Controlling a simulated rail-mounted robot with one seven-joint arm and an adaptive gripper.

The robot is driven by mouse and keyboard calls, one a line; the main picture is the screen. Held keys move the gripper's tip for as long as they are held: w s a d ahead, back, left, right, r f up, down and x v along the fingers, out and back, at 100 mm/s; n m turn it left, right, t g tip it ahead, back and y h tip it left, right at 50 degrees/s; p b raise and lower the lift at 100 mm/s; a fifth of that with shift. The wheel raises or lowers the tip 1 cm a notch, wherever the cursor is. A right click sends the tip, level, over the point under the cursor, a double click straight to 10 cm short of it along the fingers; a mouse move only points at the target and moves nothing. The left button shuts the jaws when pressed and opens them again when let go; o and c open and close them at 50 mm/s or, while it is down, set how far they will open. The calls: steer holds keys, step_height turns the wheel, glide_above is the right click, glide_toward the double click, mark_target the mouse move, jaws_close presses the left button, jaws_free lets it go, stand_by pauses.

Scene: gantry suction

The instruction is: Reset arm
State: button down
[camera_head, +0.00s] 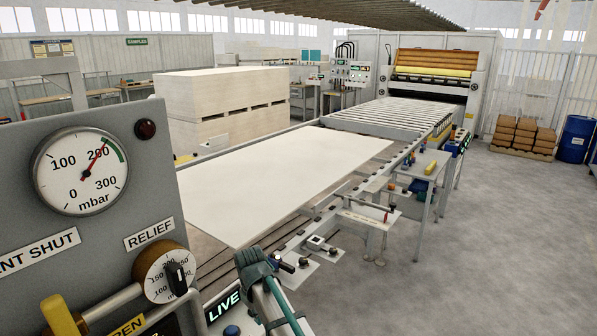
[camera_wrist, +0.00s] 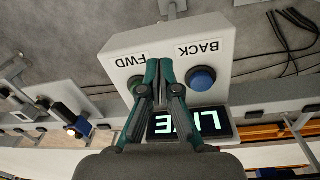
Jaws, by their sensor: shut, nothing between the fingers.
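My gripper (camera_head: 282,312) reaches down past the bottom edge of the head view, so its tips are cut off there. In the wrist view my gripper (camera_wrist: 158,68) is shut, its two teal fingers together with nothing between them. It is in front of a pale control box (camera_wrist: 125,45), between a green button marked FWD (camera_wrist: 136,84) and a blue button marked BACK (camera_wrist: 202,79). Whether the tips touch the box cannot be told. A display (camera_wrist: 190,123) on the box reads LIVE, upside down here; it also shows in the head view (camera_head: 222,303).
A grey panel (camera_head: 35,150) with a mbar gauge (camera_head: 80,171) near 200 and a RELIEF knob (camera_head: 164,272) fills the left. A large pale sheet (camera_head: 285,180) lies on the line, with a roller bed (camera_head: 385,117) beyond. Floor (camera_head: 480,250) at right is clear.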

steer(key=s+d+f+m, duration=0.3)
steer(key=s+d+f, duration=0.25)
steer(key=d, duration=0.45)
steer(key=s+d+f+m, duration=0.3)
steer(key=s+d+f, duration=0.3)
steer(key=d, duration=0.5)
steer(key=s+d+f+m, duration=0.35)
steer(key=d+f, duration=0.35)
steer(key=d, duration=0.3)
steer(key=s+f+g, duration=0.3)
steer(key=s+f, duration=0.6)
steer(key=s, duration=0.5)
steer(key=s+f+g, duration=0.4)
steer(key=s+f, duration=0.6)
steer(key=s, duration=0.4)
steer(key=shift+s+a+n+b, duration=0.25)
steer(key=shift+s+n+b, duration=0.05)
steer(key=shift+s+n, duration=0.05)
